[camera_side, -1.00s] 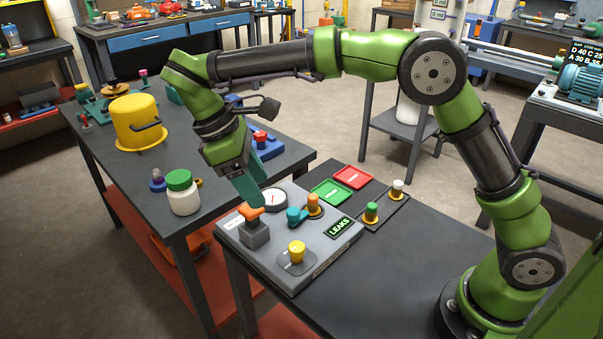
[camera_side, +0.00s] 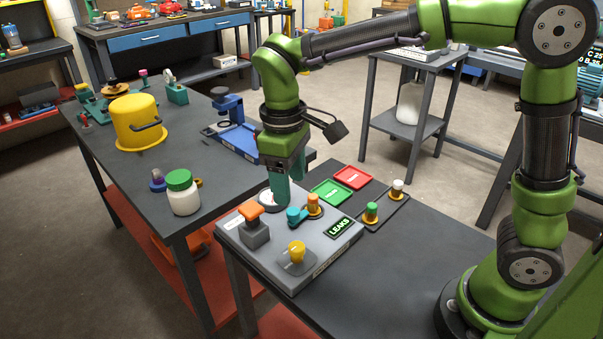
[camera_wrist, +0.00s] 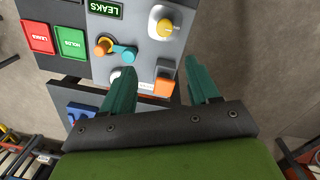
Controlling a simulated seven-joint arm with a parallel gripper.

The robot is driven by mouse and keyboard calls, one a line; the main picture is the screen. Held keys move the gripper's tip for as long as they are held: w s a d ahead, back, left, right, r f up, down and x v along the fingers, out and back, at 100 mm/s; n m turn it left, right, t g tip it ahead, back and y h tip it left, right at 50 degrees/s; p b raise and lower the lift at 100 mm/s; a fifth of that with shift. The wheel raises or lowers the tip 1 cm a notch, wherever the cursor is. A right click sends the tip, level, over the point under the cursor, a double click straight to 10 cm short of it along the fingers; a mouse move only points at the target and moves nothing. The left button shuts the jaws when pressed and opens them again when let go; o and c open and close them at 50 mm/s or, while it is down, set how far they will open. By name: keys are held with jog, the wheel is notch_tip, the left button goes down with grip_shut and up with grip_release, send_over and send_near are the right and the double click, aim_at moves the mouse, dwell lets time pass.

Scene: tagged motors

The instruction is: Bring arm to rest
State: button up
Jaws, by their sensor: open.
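My gripper (camera_side: 281,192) is above the back part of the grey test panel (camera_side: 262,264), in front of the round white gauge. In the wrist view its two teal fingers (camera_wrist: 158,80) stand wide apart with nothing between them. The panel shows an orange-topped switch (camera_side: 252,220), a yellow knob (camera_side: 297,253), a teal and orange fitting (camera_side: 305,210) and a LEAKS display (camera_side: 339,228). The fingers hide part of the gauge in the side view.
A green tray (camera_side: 331,191) and a red tray (camera_side: 353,177) lie behind the panel, with two small capped parts (camera_side: 371,212) nearby. The left bench carries a yellow pot (camera_side: 134,122), a white jar with green lid (camera_side: 183,196) and a blue stand (camera_side: 235,128). The front-right bench top is clear.

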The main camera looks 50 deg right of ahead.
jog(key=s+d+r+m+t+y, duration=0.2)
jog(key=s+d+r+m+t, duration=0.2)
jog(key=s+d+m+t, duration=0.3)
jog(key=s+d+m, duration=0.1)
jog(key=s+d, duration=0.2)
jog(key=s, duration=0.2)
jog(key=shift+d+m+y, duration=0.3)
jog(key=shift+s, duration=0.1)
dwell(0.6)
